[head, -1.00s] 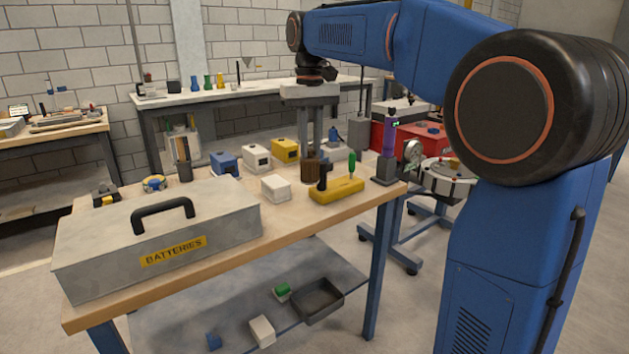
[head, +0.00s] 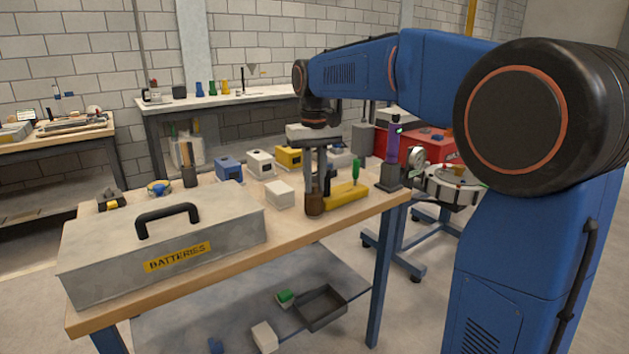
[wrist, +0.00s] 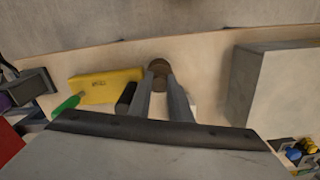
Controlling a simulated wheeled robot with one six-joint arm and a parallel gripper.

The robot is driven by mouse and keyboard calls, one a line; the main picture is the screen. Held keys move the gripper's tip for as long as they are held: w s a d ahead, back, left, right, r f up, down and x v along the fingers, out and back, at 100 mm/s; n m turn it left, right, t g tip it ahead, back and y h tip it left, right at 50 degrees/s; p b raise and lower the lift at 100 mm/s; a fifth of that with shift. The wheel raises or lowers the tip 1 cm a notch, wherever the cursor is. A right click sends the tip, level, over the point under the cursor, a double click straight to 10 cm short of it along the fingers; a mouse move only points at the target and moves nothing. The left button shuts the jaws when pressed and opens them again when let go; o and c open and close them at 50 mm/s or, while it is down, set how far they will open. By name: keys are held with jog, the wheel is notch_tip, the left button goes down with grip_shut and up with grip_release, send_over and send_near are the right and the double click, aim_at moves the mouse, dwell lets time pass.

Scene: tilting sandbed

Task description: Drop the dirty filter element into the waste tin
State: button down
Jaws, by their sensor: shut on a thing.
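The brown cylindrical filter element (head: 315,204) is between the fingertips of my gripper (head: 317,188), which is shut on it. It hangs over the front part of the workbench, beside the yellow holder. In the wrist view the filter element (wrist: 159,67) shows at the ends of the two grey fingers (wrist: 162,84), close to the bench's front edge. Its height above the bench is hard to tell. I cannot identify a waste tin for certain; an open dark tray (head: 321,309) sits on the lower shelf.
A grey batteries box (head: 110,255) fills the bench's left front. The yellow holder (head: 348,195) with a green-handled tool stands just right of the filter element, and a white box (head: 279,194) left of it. A purple bottle (head: 393,148) stands at the right corner.

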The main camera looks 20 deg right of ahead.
jog(key=shift+f, duration=0.1)
jog(key=c, duration=1.6)
grip_release()
jog(key=shift+c, duration=0.2)
notch_tip(320, 180, up, 12)
